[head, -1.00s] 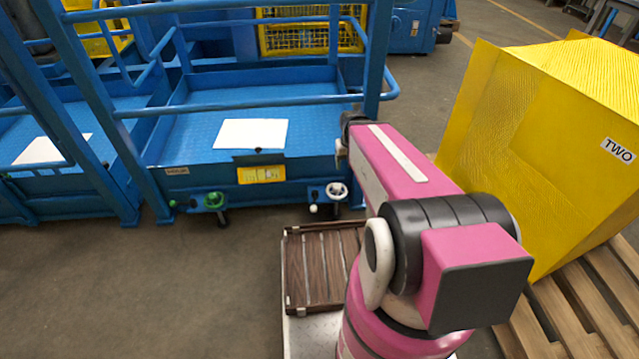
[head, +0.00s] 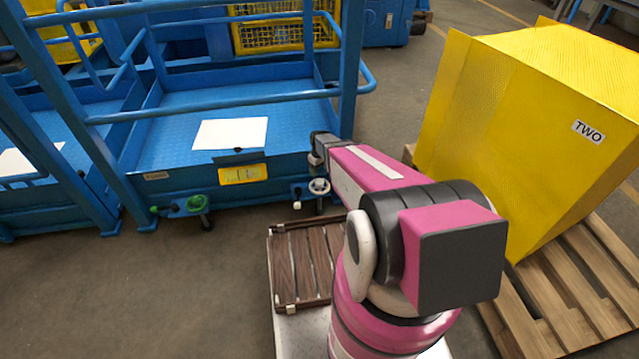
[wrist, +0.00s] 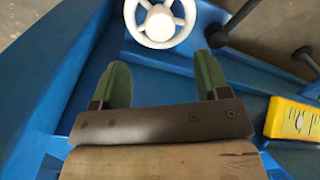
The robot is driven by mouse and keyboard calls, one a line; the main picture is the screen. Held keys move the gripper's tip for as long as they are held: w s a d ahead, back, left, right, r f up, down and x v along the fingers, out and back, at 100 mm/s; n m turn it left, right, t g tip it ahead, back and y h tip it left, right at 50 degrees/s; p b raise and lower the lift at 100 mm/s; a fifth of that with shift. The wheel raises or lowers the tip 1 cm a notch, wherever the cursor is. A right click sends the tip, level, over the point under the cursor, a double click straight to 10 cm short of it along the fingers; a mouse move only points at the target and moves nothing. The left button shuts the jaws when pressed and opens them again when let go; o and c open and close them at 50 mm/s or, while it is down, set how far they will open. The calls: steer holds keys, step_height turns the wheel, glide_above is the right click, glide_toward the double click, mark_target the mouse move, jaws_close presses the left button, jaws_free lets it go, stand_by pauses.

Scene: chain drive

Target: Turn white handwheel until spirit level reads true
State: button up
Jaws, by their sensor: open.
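The white handwheel (head: 319,186) sits low on the front of the blue platform, near its right corner. In the wrist view the spoked white handwheel (wrist: 158,24) is at the top, beyond my fingertips. My gripper (head: 318,148) is just above the wheel in the head view. In the wrist view its two green fingers are spread apart and empty (wrist: 163,78), and they do not touch the wheel.
A green handwheel (head: 196,204) is left of the white one. Dark knobbed rods (wrist: 245,18) stand right of the wheel in the wrist view. A blue rail (head: 225,105) crosses above the platform. A yellow crate (head: 520,120) on a pallet (head: 560,305) stands right.

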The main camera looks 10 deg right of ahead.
mark_target(319, 182)
step_height(319, 182, down, 9)
stand_by(0.4)
steer(key=c, duration=0.9)
